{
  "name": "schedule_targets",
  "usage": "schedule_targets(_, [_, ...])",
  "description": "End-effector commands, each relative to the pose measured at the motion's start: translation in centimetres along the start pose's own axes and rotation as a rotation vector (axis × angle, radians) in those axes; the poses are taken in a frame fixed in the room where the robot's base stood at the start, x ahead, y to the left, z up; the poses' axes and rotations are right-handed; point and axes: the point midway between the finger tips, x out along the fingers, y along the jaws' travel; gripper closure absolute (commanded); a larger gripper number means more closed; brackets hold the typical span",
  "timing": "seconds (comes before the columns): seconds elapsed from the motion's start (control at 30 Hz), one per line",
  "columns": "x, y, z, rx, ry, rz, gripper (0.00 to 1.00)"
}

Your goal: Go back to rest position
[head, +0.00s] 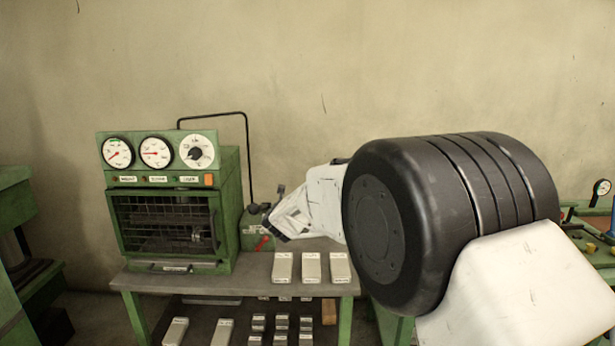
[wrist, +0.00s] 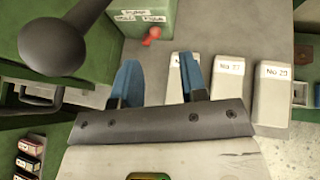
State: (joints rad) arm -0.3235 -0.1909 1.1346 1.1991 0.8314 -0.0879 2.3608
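My gripper (wrist: 160,76) shows in the wrist view with its two blue fingers spread apart and nothing held between them. In the head view my white forearm reaches to the green pump box (head: 253,229), and the fingers themselves cannot be made out there. In the wrist view the pump box (wrist: 150,18) with its label and small red valve handle (wrist: 152,36) lies just beyond the fingers. A dark round knob (wrist: 52,42) on a rod is close at the left of the wrist view. The right finger partly covers one pale labelled block (wrist: 174,82).
Three pale blocks (head: 311,267) stand along the bench (head: 250,275) front. A green oven cabinet (head: 170,225) with three gauges (head: 156,152) stands left of the pump box. A bent black pipe (head: 246,140) rises behind. More blocks (head: 222,331) lie on the lower shelf.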

Motion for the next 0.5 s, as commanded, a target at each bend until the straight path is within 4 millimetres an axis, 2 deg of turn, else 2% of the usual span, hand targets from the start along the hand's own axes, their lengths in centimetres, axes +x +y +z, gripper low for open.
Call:
schedule_targets(0.03, [-1.8,-0.8,0.9,-0.076,0.01,0.011,0.6])
schedule_targets(0.2, [-7.6,-2.7,2.3,-0.382,0.059,0.066,0.6])
schedule_targets(0.5, [-18.9,-6.0,2.3,-0.917,0.137,0.182,0.6])
